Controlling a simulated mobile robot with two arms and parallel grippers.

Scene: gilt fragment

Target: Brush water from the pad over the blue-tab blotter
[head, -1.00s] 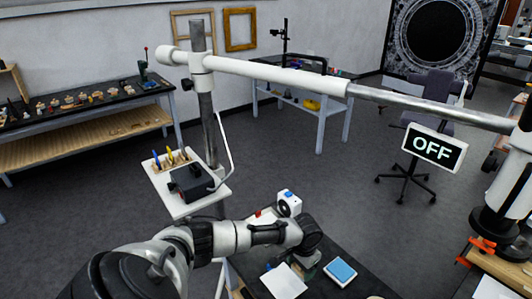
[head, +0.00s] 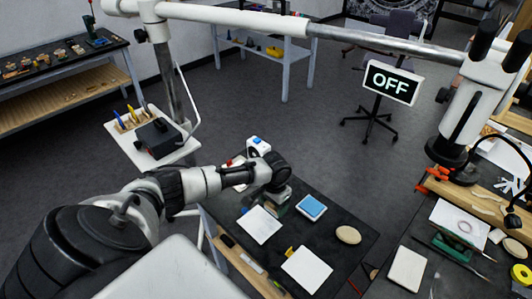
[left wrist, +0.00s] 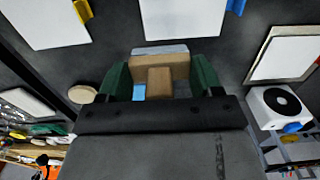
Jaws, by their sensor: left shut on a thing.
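My left gripper (head: 277,203) is shut on a tan wooden brush (left wrist: 160,66); its green fingers flank the wood, and a pale grey strip shows at the brush's far edge. The blue water pad (head: 311,207) lies on the dark table just right of the gripper; a sliver of blue shows by a finger in the left wrist view (left wrist: 139,92). The blue-tab blotter (head: 262,226) is a white sheet in front of the gripper; its blue tab (left wrist: 237,6) shows in the left wrist view. Whether the brush touches anything is hidden. My right gripper is out of view.
A yellow-tab white sheet (head: 306,270) lies nearer the front. A tan oval (head: 348,235) lies right of the pad. A white device with a blue top (head: 258,146) stands behind the gripper.

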